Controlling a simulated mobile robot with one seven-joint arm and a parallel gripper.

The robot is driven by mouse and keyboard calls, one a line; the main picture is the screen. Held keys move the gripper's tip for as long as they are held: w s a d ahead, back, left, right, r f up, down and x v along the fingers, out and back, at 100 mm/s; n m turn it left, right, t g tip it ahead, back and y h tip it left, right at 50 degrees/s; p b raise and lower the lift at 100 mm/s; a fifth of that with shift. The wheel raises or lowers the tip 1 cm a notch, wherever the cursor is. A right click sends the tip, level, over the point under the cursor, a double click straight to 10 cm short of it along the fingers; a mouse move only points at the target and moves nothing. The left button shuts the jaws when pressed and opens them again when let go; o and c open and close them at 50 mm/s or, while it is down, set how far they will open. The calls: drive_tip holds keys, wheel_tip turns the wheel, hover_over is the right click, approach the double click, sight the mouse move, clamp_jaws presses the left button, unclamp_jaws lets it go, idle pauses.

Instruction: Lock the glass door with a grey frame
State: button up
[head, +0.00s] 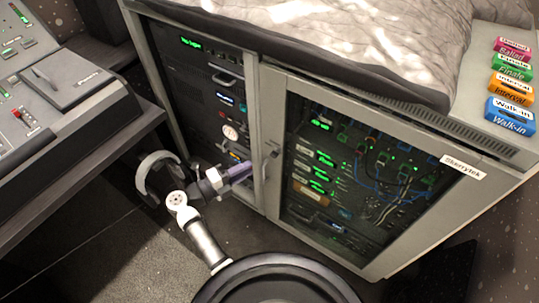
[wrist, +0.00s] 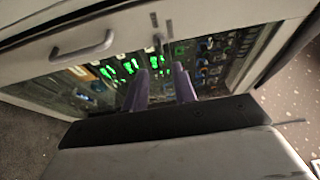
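The glass door with a grey frame (head: 375,170) is the right-hand door of the cabinet and looks shut. Its handle (head: 268,164) is near the left edge; in the wrist view the handle (wrist: 82,47) lies left of my fingers. A small lock or key-like piece (wrist: 157,42) sits on the frame beside the handle, just beyond my fingertips; which it is, I cannot tell. My gripper (head: 244,169) has purple fingers and is in front of the cabinet, left of the handle. In the wrist view the fingers (wrist: 160,72) are apart, with nothing visible between them.
A left cabinet door (head: 205,95) with dark panels adjoins the glass door. A grey cloth (head: 350,40) and several coloured labelled blocks (head: 513,88) lie on top. A desk with a fader console (head: 45,95) stands at the left. Open floor (head: 100,230) lies between.

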sight(271, 156)
drive_tip(key=p+x, duration=0.1)
drive_tip(key=x, duration=0.8)
drive_tip(key=shift+w+d+p, duration=0.1)
drive_tip(key=shift+w+p, duration=0.05)
drive_tip(key=shift+p, duration=0.15)
drive_tip(key=shift+c, duration=0.5)
clamp_jaws()
